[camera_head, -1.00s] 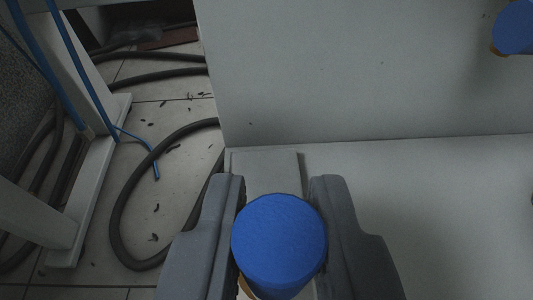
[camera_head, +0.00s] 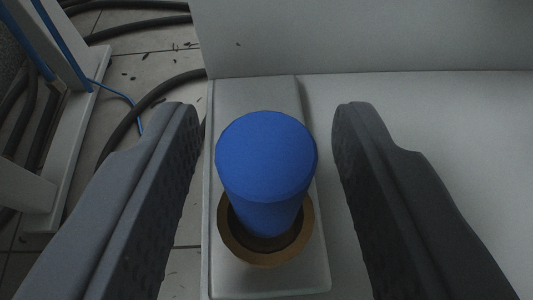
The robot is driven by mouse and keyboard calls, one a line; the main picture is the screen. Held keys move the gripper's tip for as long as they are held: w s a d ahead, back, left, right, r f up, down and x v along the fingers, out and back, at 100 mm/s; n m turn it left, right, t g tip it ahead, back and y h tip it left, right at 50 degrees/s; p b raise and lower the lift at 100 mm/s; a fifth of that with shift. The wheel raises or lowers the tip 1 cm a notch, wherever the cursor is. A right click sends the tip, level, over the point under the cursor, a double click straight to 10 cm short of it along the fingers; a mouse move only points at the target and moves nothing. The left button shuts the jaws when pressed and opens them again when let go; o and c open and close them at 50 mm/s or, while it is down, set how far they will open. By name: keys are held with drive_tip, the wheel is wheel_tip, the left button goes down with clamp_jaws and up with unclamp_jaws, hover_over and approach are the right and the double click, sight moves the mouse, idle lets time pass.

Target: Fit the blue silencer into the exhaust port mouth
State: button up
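The blue silencer (camera_head: 266,160) is a blue cylinder standing roughly upright in the middle of the view. Its lower end is inside the brass-coloured ring of the exhaust port mouth (camera_head: 235,249), with a dark gap showing around it. How deep it sits is hidden by its own body. The port is on a raised pale grey block (camera_head: 305,278). My gripper (camera_head: 266,120) is open, with one dark grey finger on each side of the silencer and clear gaps between, touching neither side.
A pale grey wall panel (camera_head: 370,35) rises behind, and a flat light surface (camera_head: 440,115) lies to the right. To the left, below, are floor tiles with black hoses (camera_head: 150,100), thin blue tubes and a white frame leg (camera_head: 75,150).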

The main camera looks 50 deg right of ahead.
drive_tip(key=shift+r, duration=0.1)
drive_tip(key=shift+s+a+r, duration=0.1)
drive_tip(key=shift+a, duration=0.05)
drive_tip(key=p+v, duration=0.2)
drive_tip(key=v, duration=0.9)
drive_tip(key=shift+s+a+p, duration=0.2)
drive_tip(key=shift+a+p, duration=0.05)
drive_tip(key=shift+p, duration=0.1)
drive_tip(key=shift+r, duration=0.15)
